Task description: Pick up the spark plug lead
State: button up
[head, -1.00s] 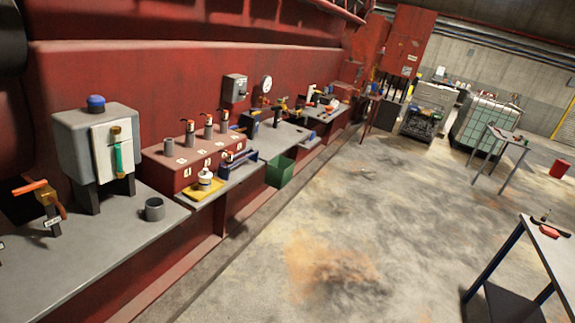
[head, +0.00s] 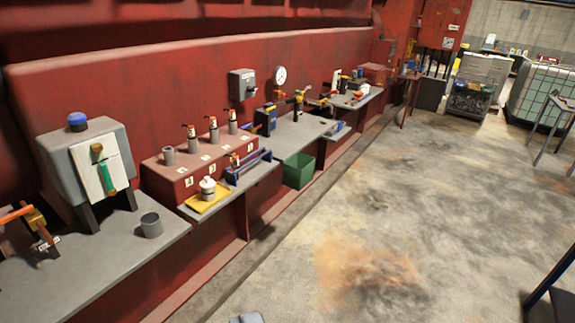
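The red block (head: 185,178) on the left bench carries a row of grey posts over white number plates. The leftmost post (head: 168,156) is a bare grey cylinder. The posts to its right have red and black tops that look like spark plug leads (head: 190,131). A small item with a red part (head: 236,160) stands at the blue rack (head: 250,170) in front of the block; it is too small to tell whether it is a lead. My gripper's fingers do not show. A small grey shape (head: 248,318) at the bottom edge cannot be identified.
A yellow tray (head: 207,204) with a white pot sits before the block. A grey cup (head: 151,225) and a grey box with a blue knob (head: 77,121) stand nearer on the left. A green bin (head: 298,171) is under the bench. The concrete floor (head: 370,220) is open.

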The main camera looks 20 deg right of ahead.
aim_at(235, 165)
jog(key=z, duration=0.15)
jog(key=i, duration=1)
jog(key=u, duration=0.05)
